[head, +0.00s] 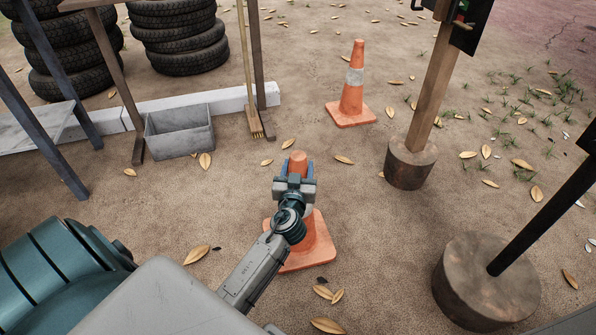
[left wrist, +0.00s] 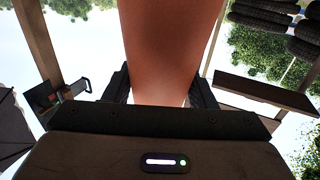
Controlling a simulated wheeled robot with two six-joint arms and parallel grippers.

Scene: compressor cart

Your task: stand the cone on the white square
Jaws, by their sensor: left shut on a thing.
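An orange cone (head: 316,240) with a square base is upright in front of me in the head view. My left gripper (head: 296,176) is shut on this cone near its top, and the arm covers part of its body. The cone's orange side fills the middle of the left wrist view (left wrist: 165,45), between the two dark fingers. I cannot tell whether its base touches the ground. A second orange cone (head: 352,92) with a pale band stands farther back on the dirt. No white square shows in either view. My right gripper is not in view.
A post on a round wooden block (head: 411,165) stands at the right, and another round block (head: 485,283) is nearer. A grey trough (head: 180,133), a broom (head: 253,115) and stacked tyres (head: 180,35) are at the left. Leaf-strewn dirt between the cones is open.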

